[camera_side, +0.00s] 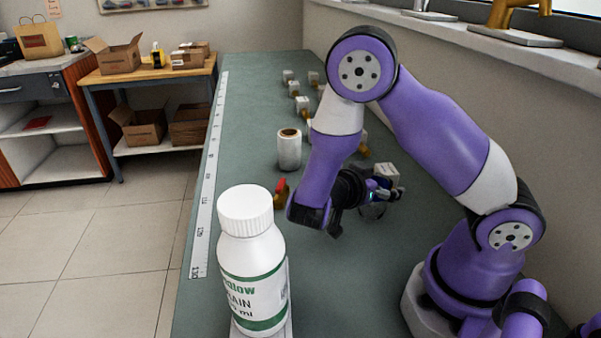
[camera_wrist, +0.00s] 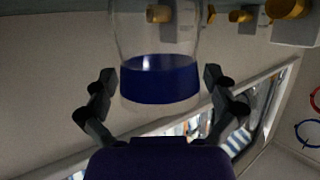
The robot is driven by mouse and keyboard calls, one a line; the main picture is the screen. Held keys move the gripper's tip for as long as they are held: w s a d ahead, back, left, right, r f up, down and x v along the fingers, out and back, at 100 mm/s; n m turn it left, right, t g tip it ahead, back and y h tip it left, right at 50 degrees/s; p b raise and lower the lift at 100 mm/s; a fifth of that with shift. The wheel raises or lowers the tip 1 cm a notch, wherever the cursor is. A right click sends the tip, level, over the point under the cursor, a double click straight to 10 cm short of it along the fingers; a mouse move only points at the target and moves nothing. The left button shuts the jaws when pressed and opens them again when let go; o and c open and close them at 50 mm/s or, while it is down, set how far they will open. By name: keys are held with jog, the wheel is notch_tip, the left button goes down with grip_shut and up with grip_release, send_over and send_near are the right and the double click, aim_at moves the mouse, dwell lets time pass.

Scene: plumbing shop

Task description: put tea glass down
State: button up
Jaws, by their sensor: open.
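The tea glass (camera_wrist: 160,82) is clear with a dark blue band or fill in its lower part. In the wrist view it stands between the two fingers of my gripper (camera_wrist: 160,76), with a visible gap on each side. In the side view my gripper (camera_side: 384,190) is low over the green bench, and the glass (camera_side: 373,211) shows only as a dark, see-through shape beside it. The fingers are apart. The side view does not clearly show how the glass base meets the bench.
A white bottle (camera_side: 252,268) stands at the front of the green bench (camera_side: 243,125). A white roll (camera_side: 289,150) and several small boxes with brass fittings stand farther back. A measuring strip (camera_side: 207,185) runs along the left edge.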

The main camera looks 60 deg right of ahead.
jog(key=shift+s+d+f, duration=0.1)
jog(key=shift+d+f, duration=0.1)
jog(key=shift+d, duration=0.25)
jog(key=c, duration=1.3)
